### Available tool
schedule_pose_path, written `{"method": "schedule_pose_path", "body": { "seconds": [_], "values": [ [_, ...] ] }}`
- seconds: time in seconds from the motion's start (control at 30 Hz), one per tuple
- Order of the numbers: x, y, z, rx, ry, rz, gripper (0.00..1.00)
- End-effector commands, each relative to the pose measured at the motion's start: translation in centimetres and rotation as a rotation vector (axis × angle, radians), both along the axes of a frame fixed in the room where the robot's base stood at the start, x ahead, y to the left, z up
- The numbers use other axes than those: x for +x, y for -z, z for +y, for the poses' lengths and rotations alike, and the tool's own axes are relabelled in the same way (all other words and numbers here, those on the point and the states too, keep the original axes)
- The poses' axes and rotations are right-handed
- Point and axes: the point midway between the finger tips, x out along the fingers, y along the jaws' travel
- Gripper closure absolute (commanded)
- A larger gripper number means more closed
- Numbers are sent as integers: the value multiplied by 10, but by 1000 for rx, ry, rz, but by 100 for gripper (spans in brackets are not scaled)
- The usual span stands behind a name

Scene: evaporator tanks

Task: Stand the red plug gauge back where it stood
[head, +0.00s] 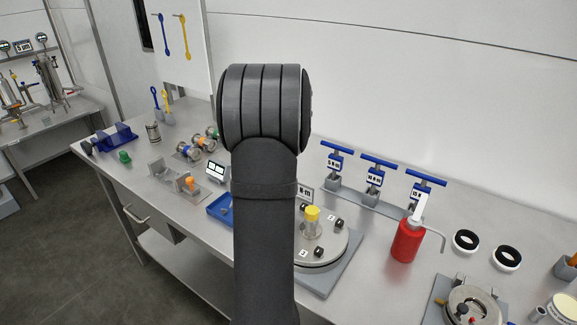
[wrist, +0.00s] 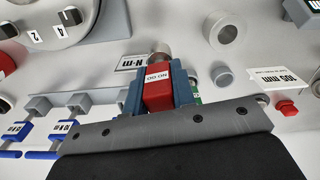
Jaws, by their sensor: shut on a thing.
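My gripper (wrist: 160,98) is shut on this handle, with one blue finger on each side. A grey metal round end shows just beyond the handle, partly hidden by it. Whether the gauge touches the bench cannot be told. A short grey round piece (wrist: 222,76) and a larger grey ring (wrist: 228,31) are to the right of the gauge. In the head view my arm hides the gripper and the gauge.
In the wrist view, a "60 mm" label (wrist: 278,82) and a small red knob (wrist: 287,107) are at right. Blue-handled tools (wrist: 62,126) in grey holders are at left. In the head view, a red bottle (head: 407,241) and round lidded plate (head: 330,246) stand on the bench.

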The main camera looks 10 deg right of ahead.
Motion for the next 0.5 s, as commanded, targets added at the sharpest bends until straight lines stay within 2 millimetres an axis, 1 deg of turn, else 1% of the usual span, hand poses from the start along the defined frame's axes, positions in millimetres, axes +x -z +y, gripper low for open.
{"method": "schedule_pose_path", "body": {
  "seconds": [0.03,0.1,0.2,0.33,0.4,0.5],
  "values": [
    [-3,-9,7,-1,-57,-3,100],
    [-7,-20,16,-1,-147,-3,100],
    [-13,-34,28,-1,-270,-2,100],
    [-16,-51,41,-1,-409,-2,100],
    [-12,-60,50,-1,-480,-1,100],
    [4,-62,51,1,-485,2,100]
  ]
}}
